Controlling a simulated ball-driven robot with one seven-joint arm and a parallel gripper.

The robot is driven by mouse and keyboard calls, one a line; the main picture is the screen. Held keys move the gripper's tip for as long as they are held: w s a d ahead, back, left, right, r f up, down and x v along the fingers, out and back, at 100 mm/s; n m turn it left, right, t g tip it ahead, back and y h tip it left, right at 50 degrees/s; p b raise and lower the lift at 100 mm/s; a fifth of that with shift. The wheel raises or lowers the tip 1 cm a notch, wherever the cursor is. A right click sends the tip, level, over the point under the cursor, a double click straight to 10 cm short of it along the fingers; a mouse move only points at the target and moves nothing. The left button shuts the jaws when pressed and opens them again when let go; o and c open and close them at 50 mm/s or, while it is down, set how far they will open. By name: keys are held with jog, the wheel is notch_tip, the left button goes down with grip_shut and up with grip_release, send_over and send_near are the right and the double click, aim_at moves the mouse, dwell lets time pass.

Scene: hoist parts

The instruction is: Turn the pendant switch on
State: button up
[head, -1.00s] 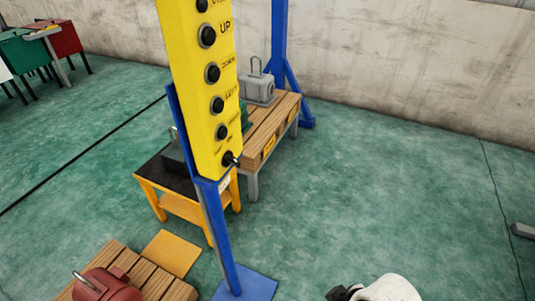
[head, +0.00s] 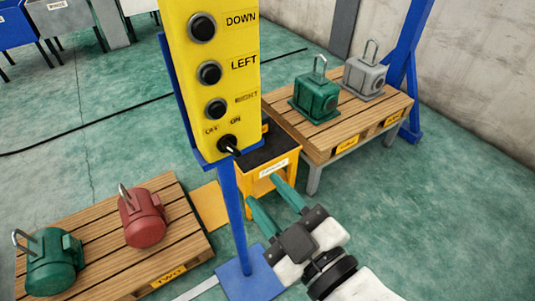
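The pendant (head: 215,75) is a tall yellow box on a blue post (head: 233,205), with black push buttons marked DOWN, LEFT and RIGHT. The pendant switch (head: 228,145) is a black knob with a pale pointer at the bottom of the box, below OFF and ON marks. The pointer leans toward the lower right; I cannot tell its setting for sure. My gripper (head: 262,198) is open and empty, lower right of the switch and apart from it. Its two green fingers point up and left toward the post.
A pallet (head: 90,255) with a red motor (head: 142,217) and a green motor (head: 50,262) lies left of the post. A yellow stand (head: 265,172) is behind it. Another pallet (head: 345,120) holds a green block (head: 316,95) and a grey block (head: 365,76).

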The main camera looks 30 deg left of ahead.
aim_at(234, 153)
jog(key=p+x, duration=0.1)
jog(key=x, duration=0.9)
jog(key=shift+d, duration=0.1)
grip_shut()
